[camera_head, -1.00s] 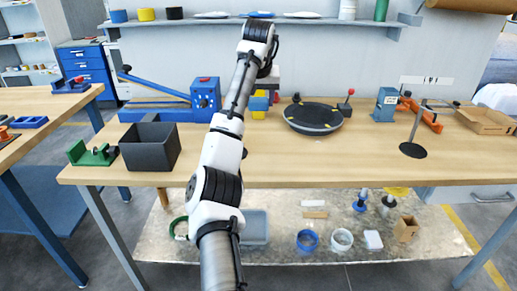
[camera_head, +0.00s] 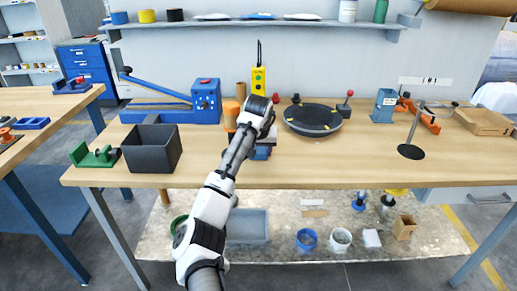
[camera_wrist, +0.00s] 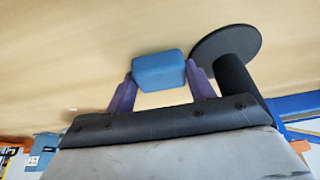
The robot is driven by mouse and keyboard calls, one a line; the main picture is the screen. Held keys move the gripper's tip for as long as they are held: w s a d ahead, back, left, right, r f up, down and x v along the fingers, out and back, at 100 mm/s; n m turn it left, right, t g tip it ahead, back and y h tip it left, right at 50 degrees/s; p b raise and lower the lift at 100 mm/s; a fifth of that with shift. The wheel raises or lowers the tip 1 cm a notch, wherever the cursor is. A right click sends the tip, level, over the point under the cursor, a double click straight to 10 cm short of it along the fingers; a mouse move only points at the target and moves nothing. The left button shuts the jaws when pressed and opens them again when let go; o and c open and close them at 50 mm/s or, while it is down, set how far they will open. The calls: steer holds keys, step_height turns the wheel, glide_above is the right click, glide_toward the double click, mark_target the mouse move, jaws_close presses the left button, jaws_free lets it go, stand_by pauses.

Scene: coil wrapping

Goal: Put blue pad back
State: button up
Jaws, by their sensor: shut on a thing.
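My gripper (camera_wrist: 160,74) has purple fingers on either side of a small blue pad (camera_wrist: 158,70) with rounded edges. It is shut on the pad in the wrist view, with bare wooden tabletop behind it. In the head view my wrist hangs over the middle of the workbench (camera_head: 330,172), and a blue patch (camera_head: 261,153), likely the pad, shows below it. My arm hides part of the bench there. I cannot tell whether the pad touches the tabletop.
A black turntable (camera_head: 313,119) stands right of my wrist, and an orange cylinder (camera_head: 231,115) left of it. A yellow control box (camera_head: 258,79) stands behind. A dark open bin (camera_head: 151,148) is at the left. In the wrist view, a black disc-and-post object (camera_wrist: 226,42) is close to the right finger.

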steer(key=o, duration=0.6)
steer(key=shift+f, duration=0.1)
steer(key=b+v, duration=0.2)
steer(key=v, duration=1)
